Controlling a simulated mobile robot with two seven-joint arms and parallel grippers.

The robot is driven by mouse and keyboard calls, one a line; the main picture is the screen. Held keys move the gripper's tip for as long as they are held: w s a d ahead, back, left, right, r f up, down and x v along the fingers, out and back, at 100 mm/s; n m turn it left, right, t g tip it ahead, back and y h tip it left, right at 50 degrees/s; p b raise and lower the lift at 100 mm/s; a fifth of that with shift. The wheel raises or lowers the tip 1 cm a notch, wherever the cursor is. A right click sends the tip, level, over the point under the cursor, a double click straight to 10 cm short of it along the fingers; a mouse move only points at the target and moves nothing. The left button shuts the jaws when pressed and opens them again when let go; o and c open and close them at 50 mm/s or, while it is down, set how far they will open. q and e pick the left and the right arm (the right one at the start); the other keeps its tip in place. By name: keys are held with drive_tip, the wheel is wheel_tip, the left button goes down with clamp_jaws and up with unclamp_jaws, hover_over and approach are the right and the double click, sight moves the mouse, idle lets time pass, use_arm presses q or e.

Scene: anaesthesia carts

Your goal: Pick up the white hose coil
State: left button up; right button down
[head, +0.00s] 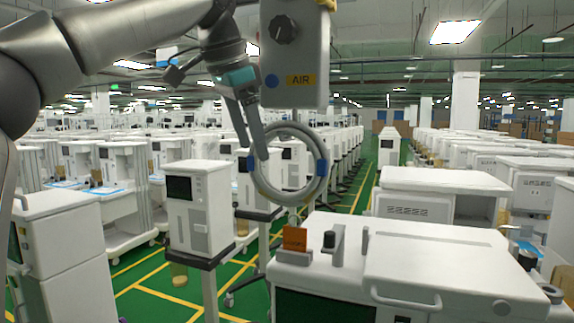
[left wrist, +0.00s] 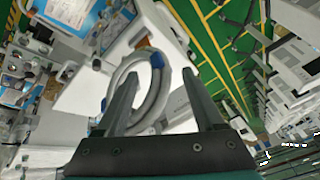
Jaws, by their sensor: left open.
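The white hose coil (head: 312,190) is an upright light-grey ring with blue bands. In the head view it appears between a panel marked AIR and a white cart top; what supports it is unclear. My left gripper (head: 254,151) comes from the upper left, pointing down, with its fingertips at the coil's left side. In the left wrist view the coil (left wrist: 164,92) shows beyond and between the open fingers of my left gripper (left wrist: 160,74), its left part overlapped by one finger. Whether they touch I cannot tell. My right gripper is not in view.
The grey AIR panel (head: 296,75) with a black knob is just above the coil. A white cart (head: 440,270) with a handle and an orange block (head: 294,239) on top is below. Another cart (head: 198,205) stands left. Green floor shows between the rows.

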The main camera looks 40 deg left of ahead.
use_arm(q)
drive_tip(key=shift+x, duration=1.1)
drive_tip(key=shift+r, duration=0.1)
clamp_jaws()
